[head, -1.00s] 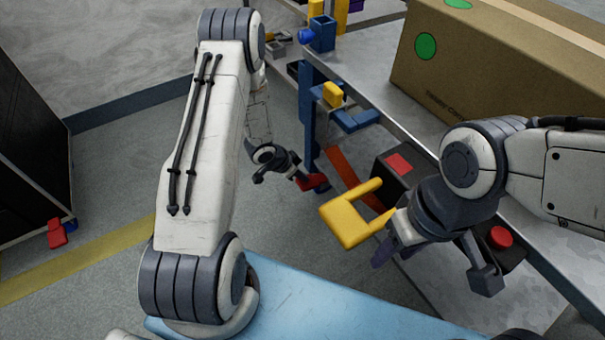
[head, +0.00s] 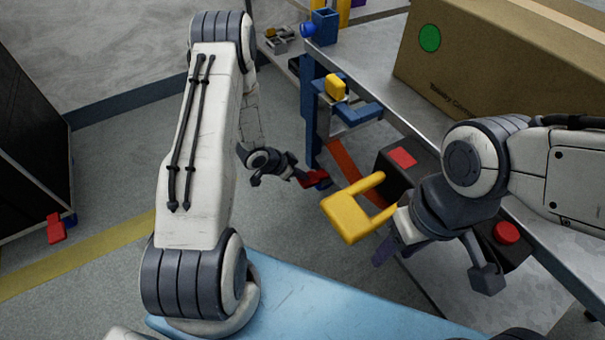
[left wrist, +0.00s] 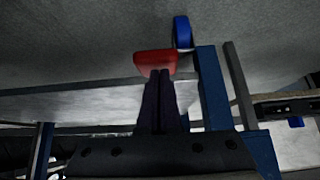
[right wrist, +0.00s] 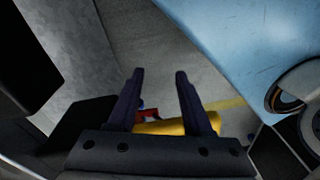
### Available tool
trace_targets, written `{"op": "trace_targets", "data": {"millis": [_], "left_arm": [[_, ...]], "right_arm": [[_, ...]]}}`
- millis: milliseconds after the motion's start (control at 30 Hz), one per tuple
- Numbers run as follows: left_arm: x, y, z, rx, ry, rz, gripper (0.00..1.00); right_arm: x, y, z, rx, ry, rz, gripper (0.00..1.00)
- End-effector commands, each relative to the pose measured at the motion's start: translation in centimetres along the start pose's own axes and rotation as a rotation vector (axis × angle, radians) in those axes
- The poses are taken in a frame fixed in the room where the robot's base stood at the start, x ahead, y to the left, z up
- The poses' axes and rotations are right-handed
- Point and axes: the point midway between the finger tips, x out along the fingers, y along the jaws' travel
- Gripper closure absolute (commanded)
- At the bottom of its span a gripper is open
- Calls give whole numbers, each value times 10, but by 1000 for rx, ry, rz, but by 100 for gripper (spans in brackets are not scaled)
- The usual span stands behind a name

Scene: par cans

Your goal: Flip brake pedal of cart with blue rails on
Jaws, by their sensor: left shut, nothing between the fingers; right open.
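The red brake pedal (head: 313,178) is low beside the blue leg of the cart with blue rails (head: 309,112). In the left wrist view the pedal (left wrist: 155,62) is just beyond my left fingertips, near a blue wheel (left wrist: 183,32). My left gripper (head: 295,173) is shut and empty, its tips at the near side of the pedal. I cannot tell whether they touch it. My right gripper (right wrist: 160,76) is open and empty, above the front side of the cart, near a yellow handle (head: 347,216).
A cardboard box (head: 500,70) stands on the cart's grey top. A black box with a red button (head: 506,232) hangs along the cart's near edge. A dark cart at the left has another red pedal (head: 57,228). Bare floor (head: 110,180) lies between.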

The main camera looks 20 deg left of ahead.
Motion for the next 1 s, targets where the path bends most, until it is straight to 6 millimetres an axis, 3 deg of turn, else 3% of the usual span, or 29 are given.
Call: {"op": "trace_targets", "data": {"millis": [533, 1000], "left_arm": [[19, 0, 31, -5, 303, 1, 100], [28, 0, 39, 0, 294, 0, 100]], "right_arm": [[25, 2, 1, 0, 0, 0, 50], [24, 2, 1, 0, 0, 0, 50]]}}
